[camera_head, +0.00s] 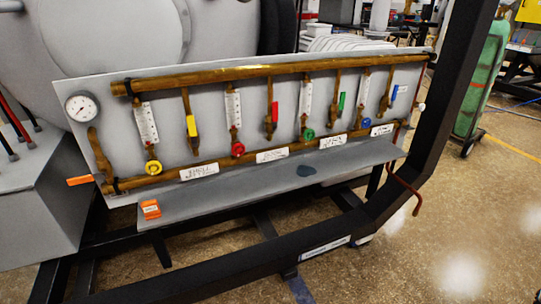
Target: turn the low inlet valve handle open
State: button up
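A grey panel (207,98) carries copper pipework with valves and flow meters. An orange handle (80,180) sticks out sideways past the panel's lower left corner, at the left end of the lower pipe (185,173). It lies roughly in line with that pipe. Upright lever handles in yellow (191,126), red (275,111), green (341,102) and blue (394,93) sit on the vertical pipes. No readable label marks the low inlet valve. My gripper is not in view.
A black frame beam (425,120) rises at the right. A green cylinder (480,85) stands beyond it. Floor (455,235) at the lower right is clear.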

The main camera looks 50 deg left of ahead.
aim_at(72, 181)
jog(key=u, duration=2.35)
